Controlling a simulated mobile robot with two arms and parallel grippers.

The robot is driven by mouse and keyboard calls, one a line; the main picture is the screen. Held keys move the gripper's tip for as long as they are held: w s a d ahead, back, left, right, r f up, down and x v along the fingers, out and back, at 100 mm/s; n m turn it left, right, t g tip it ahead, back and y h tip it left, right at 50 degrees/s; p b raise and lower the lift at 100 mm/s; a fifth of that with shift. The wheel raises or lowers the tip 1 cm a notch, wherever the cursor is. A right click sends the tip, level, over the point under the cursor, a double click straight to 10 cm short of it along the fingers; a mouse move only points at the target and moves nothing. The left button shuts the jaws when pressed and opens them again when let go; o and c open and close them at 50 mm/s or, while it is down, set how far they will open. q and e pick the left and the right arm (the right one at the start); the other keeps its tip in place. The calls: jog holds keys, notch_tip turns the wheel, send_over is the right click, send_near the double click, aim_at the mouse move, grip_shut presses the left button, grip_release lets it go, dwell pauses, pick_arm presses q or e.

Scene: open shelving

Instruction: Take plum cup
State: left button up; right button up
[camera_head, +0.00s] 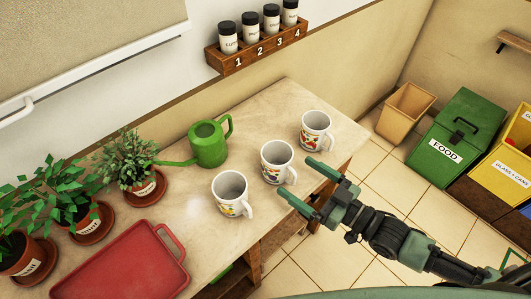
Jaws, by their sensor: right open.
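Three white mugs with fruit prints stand upright in a slanting row on the wooden counter. The middle mug (276,163) has a print with dark purplish fruit and may be the plum cup; the print is too small to be certain. The left mug (230,193) shows yellow and dark spots, and the right mug (316,131) shows red fruit. My right gripper (295,175) is open and empty, its green fingertips close to the right side of the middle mug, by its handle. I cannot tell if they touch. My left gripper is out of view.
A green watering can (208,144) stands behind the mugs. A red tray (125,266) and potted plants (130,168) are at the left. A numbered rack (258,47) of jars hangs on the wall. Bins (458,125) stand on the floor at right.

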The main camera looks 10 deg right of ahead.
aim_at(289, 170)
jog(key=shift+w+a+r, duration=0.3)
jog(key=shift+w+a, duration=0.45)
jog(key=shift+w, duration=0.05)
jog(key=shift+w+a+r, duration=0.1)
jog(key=shift+a, duration=0.05)
jog(key=p+x, duration=0.1)
jog(key=x, duration=0.3)
jog(key=shift+w+a+p, duration=0.15)
jog(key=shift+w+p, duration=0.05)
jog(key=shift+p, duration=0.2)
jog(key=shift+w+a+f, duration=0.2)
jog(key=shift+w+a, duration=0.1)
jog(key=c, duration=1.7)
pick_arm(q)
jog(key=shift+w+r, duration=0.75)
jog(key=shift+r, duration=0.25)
pick_arm(e)
jog(key=shift+r, duration=0.1)
jog(key=shift+c, duration=0.2)
jog(key=shift+r, duration=0.1)
